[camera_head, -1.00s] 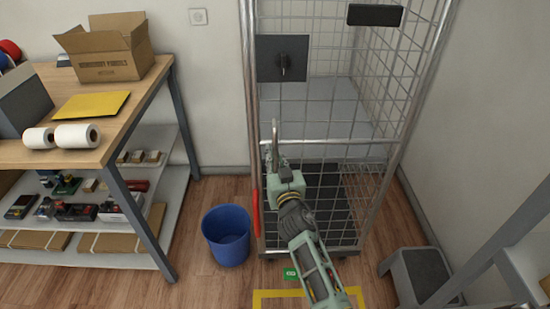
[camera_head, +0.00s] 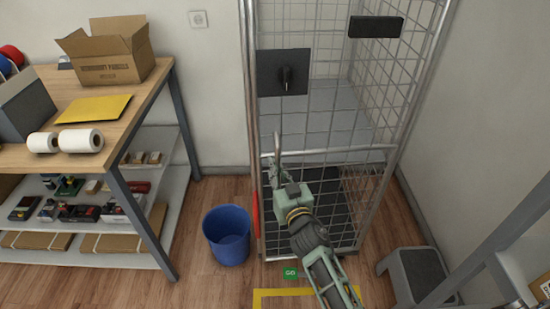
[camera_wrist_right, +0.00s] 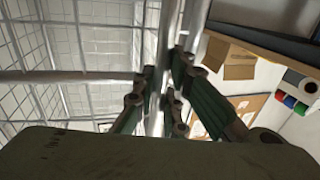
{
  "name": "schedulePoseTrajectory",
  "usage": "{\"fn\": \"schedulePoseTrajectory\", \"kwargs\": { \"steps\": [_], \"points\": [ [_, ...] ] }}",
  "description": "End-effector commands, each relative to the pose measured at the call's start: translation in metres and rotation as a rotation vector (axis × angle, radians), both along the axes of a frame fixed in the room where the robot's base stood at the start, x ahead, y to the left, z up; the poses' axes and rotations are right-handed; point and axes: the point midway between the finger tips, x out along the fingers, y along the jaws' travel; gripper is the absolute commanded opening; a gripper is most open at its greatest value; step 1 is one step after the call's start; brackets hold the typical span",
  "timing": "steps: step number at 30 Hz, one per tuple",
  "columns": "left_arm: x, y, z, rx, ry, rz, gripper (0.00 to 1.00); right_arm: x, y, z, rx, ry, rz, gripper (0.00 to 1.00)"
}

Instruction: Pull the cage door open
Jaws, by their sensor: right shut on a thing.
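The cage door (camera_head: 323,168) is the wire-mesh front of a tall metal cage; it looks shut or nearly so. A black latch plate (camera_head: 271,73) with a dark knob sits at its upper left. My right gripper (camera_head: 277,154) is at the door's left side, below the plate, level with a horizontal bar. In the right wrist view its fingers (camera_wrist_right: 164,90) close around a vertical metal bar (camera_wrist_right: 166,35) at the door's edge; the exact contact is partly hidden by the fingers. My left gripper is not in view.
A blue bucket (camera_head: 227,236) stands on the floor left of the cage. A grey step stool (camera_head: 417,273) is at the right. A packing table (camera_head: 154,88) with boxes and shelves is on the left. Yellow tape (camera_head: 284,292) marks the floor in front.

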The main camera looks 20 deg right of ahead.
Motion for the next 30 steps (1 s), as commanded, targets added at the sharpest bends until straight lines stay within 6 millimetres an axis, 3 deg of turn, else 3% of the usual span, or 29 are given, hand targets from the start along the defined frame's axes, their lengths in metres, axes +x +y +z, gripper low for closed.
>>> {"fn": "schedulePoseTrajectory", "kwargs": {
  "steps": [1,3,12,21,30],
  "points": [
    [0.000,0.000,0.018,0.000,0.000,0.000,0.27,-0.015,-0.001,0.005,-0.005,0.009,0.030,0.00],
    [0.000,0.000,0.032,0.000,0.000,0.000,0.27,-0.034,-0.001,0.006,-0.005,0.011,0.077,0.00],
    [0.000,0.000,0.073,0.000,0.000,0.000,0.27,-0.137,-0.016,0.003,-0.006,0.013,0.332,0.00],
    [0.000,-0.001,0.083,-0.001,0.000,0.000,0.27,-0.223,-0.052,-0.001,-0.004,0.010,0.565,0.00],
    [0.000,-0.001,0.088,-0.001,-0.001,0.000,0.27,-0.269,-0.081,0.000,0.000,0.005,0.604,0.00]
  ]
}}
